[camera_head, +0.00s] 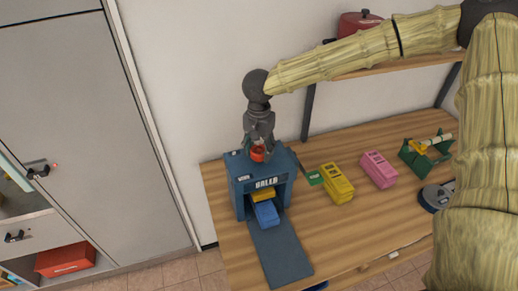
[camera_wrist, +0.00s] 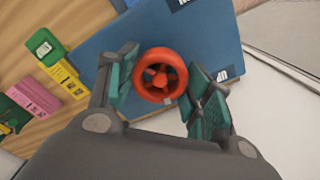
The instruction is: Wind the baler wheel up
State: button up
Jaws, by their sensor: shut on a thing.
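The blue baler (camera_head: 262,182) stands at the left end of the wooden table, with a yellow block (camera_head: 263,195) and a blue block (camera_head: 266,212) in its front opening. Its red-orange wheel (camera_wrist: 160,75) sits on top and also shows in the head view (camera_head: 257,153). My gripper (camera_wrist: 163,92) points down over the baler, with a finger on each side of the wheel, shut on it. In the head view my gripper hides part of the wheel. A label reading "UP" (camera_wrist: 224,74) is on the baler's top near my right finger.
A yellow box (camera_head: 337,183), a pink box (camera_head: 379,169) and a small green piece (camera_head: 314,178) lie right of the baler. A green holder (camera_head: 426,154) stands farther right. A shelf (camera_head: 395,66) with a red pot (camera_head: 358,23) hangs above. The front middle of the table is clear.

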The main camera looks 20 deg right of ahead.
aim_at(260, 150)
jog(key=n, duration=0.5)
jog(key=shift+n, duration=0.3)
jog(key=n, duration=0.4)
jog(key=shift+n, duration=0.7)
jog(key=o, duration=1)
notch_tip(260, 150, up, 12)
jog(key=shift+d, duration=0.1)
jog(key=shift+f, duration=0.1)
